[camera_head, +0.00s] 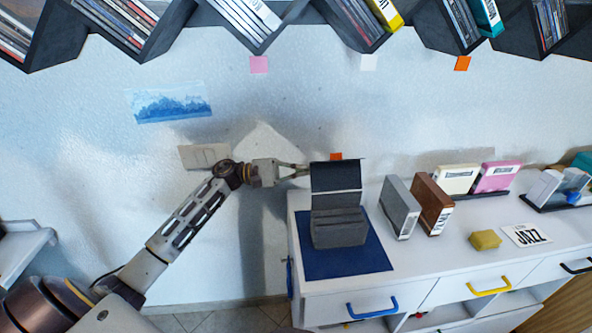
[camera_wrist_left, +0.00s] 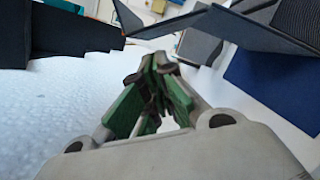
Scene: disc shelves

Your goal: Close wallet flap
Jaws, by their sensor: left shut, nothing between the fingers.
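The dark grey wallet (camera_head: 338,227) stands on a blue mat (camera_head: 345,264) at the left end of the white cabinet. Its flap (camera_head: 336,178) is raised upright at the back. My left gripper (camera_head: 304,170) comes in from the left and is shut and empty. Its tips are beside the flap's left edge, and I cannot tell whether they touch. In the left wrist view the green-padded fingers (camera_wrist_left: 158,80) are together, with the dark flap (camera_wrist_left: 228,22) just beyond them to the upper right. My right gripper is not in view.
A grey case (camera_head: 400,207) and a brown case (camera_head: 430,204) stand right of the mat. A yellow block (camera_head: 485,240) and a JAZZ card (camera_head: 527,234) lie further right. Disc shelves (camera_head: 245,20) hang above. The wall is close behind the cabinet.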

